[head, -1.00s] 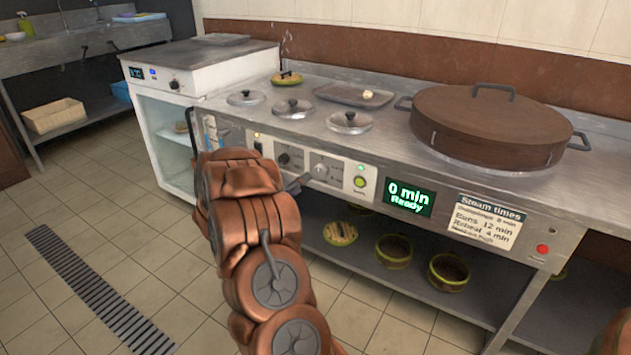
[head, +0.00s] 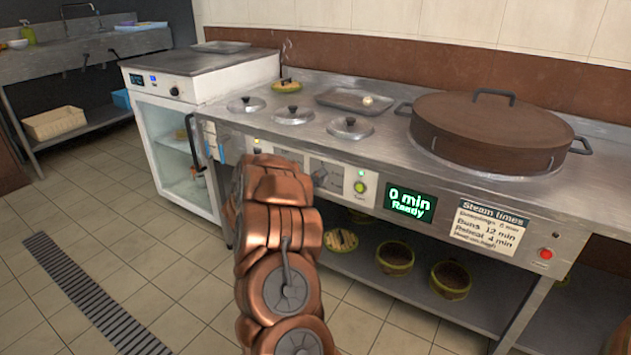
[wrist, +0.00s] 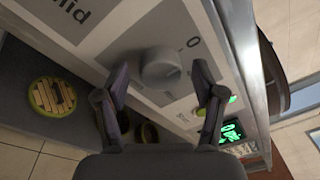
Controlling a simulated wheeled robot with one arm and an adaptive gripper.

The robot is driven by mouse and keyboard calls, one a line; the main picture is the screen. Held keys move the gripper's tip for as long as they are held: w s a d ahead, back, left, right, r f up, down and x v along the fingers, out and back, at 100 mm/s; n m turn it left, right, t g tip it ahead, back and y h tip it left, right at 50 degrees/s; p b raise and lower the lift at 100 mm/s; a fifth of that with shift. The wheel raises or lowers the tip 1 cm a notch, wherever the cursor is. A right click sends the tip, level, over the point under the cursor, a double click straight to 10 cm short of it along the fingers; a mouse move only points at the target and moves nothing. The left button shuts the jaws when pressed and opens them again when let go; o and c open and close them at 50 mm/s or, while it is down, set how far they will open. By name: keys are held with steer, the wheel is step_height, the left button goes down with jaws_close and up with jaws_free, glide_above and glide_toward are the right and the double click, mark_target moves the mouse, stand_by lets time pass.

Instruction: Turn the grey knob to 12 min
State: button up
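The grey knob (wrist: 160,68) sits on the front panel of the steamer counter. In the wrist view it is between and just beyond the fingertips of my gripper (wrist: 160,82), which is open with a finger on each side. Whether either finger touches it cannot be told. The green display (head: 410,200) reads "0 min Ready". A "0" mark shows on the knob's dial plate in the wrist view.
A steam times sign (head: 487,226) lists buns at 12 min. A green-lit button (head: 360,187) is right of the knob, and a red button (head: 545,254) is farther right. A large lidded steamer (head: 490,130) stands on the counter. Baskets (head: 450,278) sit on the shelf below.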

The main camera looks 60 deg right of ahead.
steer(key=c, duration=1)
